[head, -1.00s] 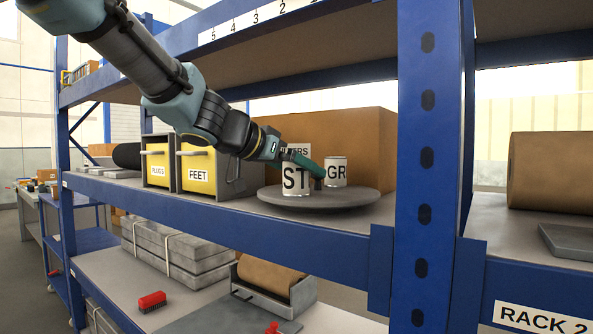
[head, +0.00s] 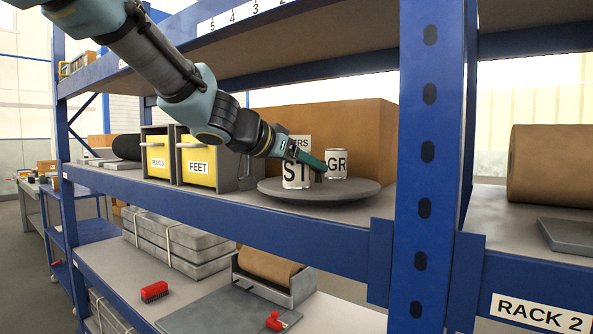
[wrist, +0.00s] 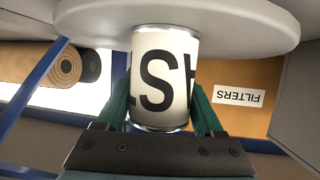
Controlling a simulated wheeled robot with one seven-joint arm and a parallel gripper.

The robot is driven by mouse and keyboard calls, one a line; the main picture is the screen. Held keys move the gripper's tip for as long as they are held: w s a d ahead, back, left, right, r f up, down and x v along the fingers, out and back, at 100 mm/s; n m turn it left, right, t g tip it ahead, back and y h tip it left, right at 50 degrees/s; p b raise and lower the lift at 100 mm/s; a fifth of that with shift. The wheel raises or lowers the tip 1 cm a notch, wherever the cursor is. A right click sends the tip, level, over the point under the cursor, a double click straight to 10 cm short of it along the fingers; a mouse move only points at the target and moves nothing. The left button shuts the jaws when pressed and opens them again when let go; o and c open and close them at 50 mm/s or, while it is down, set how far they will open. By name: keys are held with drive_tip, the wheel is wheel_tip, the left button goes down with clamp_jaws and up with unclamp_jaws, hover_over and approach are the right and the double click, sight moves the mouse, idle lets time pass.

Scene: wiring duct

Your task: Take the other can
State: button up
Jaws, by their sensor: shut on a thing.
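The wrist view, which is upside down, shows the can (wrist: 164,75) upright between the two green fingers. Its base is at the round grey turntable (head: 345,194); I cannot tell whether it touches or is slightly clear. A second white can (head: 337,164) marked "GR" stands on the turntable, behind and to the right, partly hidden by a finger.
Yellow-fronted bins (head: 199,163) marked PLUGS and FEET stand left of the turntable. A large cardboard box (head: 350,120) is behind it. A blue rack post (head: 428,180) rises at the right. An upper shelf (head: 330,50) runs above my arm.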

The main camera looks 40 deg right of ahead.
drive_tip(key=c, duration=0.6)
drive_tip(key=shift+r, duration=0.1)
